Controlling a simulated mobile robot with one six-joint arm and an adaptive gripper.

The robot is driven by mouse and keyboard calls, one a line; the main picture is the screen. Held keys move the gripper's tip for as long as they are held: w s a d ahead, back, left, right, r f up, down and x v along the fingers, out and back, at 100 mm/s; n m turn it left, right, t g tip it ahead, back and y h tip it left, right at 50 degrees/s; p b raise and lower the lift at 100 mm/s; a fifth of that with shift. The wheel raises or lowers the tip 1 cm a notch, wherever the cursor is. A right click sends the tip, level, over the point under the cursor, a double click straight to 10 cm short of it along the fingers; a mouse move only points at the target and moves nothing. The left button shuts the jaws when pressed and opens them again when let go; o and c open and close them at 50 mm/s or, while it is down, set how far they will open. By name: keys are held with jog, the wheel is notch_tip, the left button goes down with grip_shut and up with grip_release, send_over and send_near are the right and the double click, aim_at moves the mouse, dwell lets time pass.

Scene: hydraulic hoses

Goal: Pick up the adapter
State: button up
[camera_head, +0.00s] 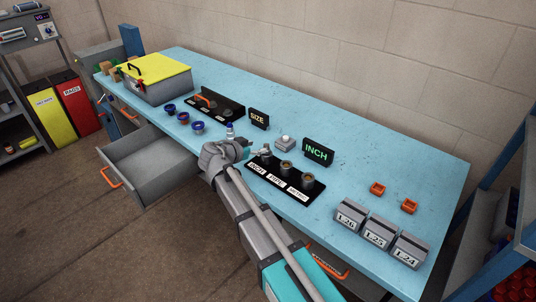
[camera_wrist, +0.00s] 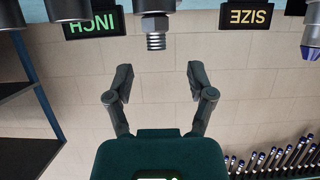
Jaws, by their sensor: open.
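The adapter looks to be the metal threaded fitting (camera_wrist: 156,34) at the top centre of the wrist view, which appears upside down. It stands on a grey post (camera_wrist: 154,5) and lies roughly in line with the gap between my fingers. In the head view the fitting (camera_head: 265,150) is small, at the INCH end of a black labelled rack (camera_head: 277,188). My gripper (camera_head: 251,150) is beside it on the left. In the wrist view my gripper (camera_wrist: 158,82) is open, with only the wall showing between its fingertips. The fitting's lower end is partly hidden in the head view.
Two more posts (camera_head: 307,181) stand on the rack. An INCH sign (camera_head: 318,152) and a SIZE sign (camera_head: 258,119) stand behind. A small bottle (camera_head: 230,131) is near my gripper. Grey labelled boxes (camera_head: 379,234) are at right. An open drawer (camera_head: 147,160) juts out at left.

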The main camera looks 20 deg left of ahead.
aim_at(266, 145)
jog(key=shift+w+d, duration=0.1)
dwell(0.3)
jog(key=shift+b+x, duration=0.85)
jog(key=shift+x, duration=1.05)
jog(key=shift+w+d+f, duration=0.4)
jog(key=shift+w, duration=0.1)
grip_shut()
